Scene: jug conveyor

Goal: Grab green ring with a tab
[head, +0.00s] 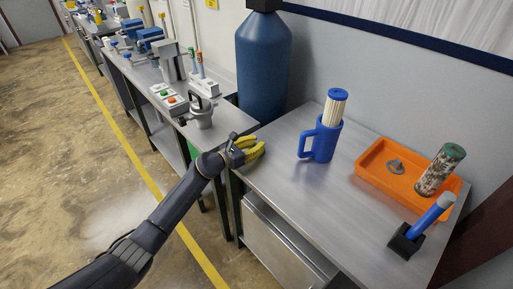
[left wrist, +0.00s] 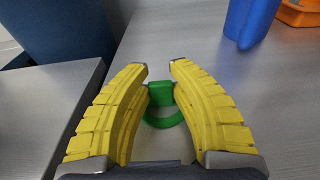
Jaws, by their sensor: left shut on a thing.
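The green ring with a tab (left wrist: 162,97) is between the yellow fingers of my left gripper (left wrist: 159,72) in the left wrist view. The tab sits between the fingers, with the ring part nearer the palm. In the head view my left gripper (head: 255,149) is at the near left corner of the metal table; the ring is hidden there by the fingers. My left gripper is shut on the ring's tab. My right gripper is not in view.
A blue jug (head: 321,142) with a pleated filter (head: 334,106) stands on the metal table (head: 290,190). An orange tray (head: 376,168) holds a grey part (head: 396,166) and a dirty filter (head: 440,169). A black holder (head: 404,243) has a blue-handled tool. A blue tank (head: 264,65) stands behind.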

